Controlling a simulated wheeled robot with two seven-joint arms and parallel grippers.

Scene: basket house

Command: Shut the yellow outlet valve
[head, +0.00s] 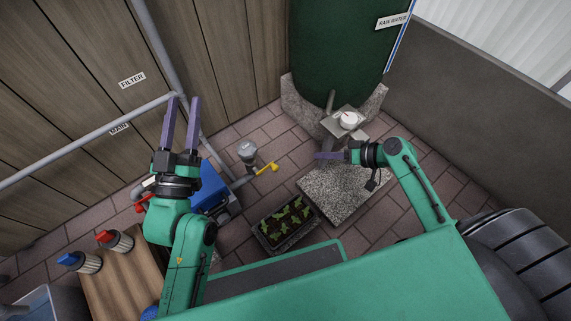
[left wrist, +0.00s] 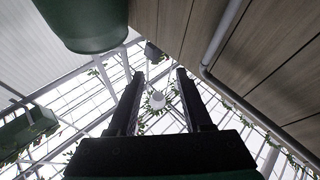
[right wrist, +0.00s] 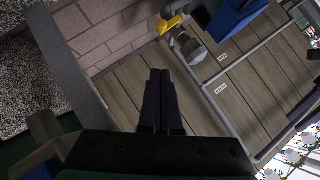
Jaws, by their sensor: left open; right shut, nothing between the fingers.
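The yellow outlet valve handle (head: 267,169) sits low near the floor, on a grey pipe beside a grey round-topped fitting (head: 247,150). The yellow handle also shows at the top of the right wrist view (right wrist: 172,23). My left gripper (head: 183,108) is open and empty, pointing up in front of the wooden wall, left of the handle and apart from it. My right gripper (head: 318,155) is shut and empty, pointing left above the stone slab, to the right of the handle and apart from it. The left wrist view shows no valve.
A blue box (head: 209,187), a planter (head: 264,240) and a stone slab (head: 345,195) surround the valve.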

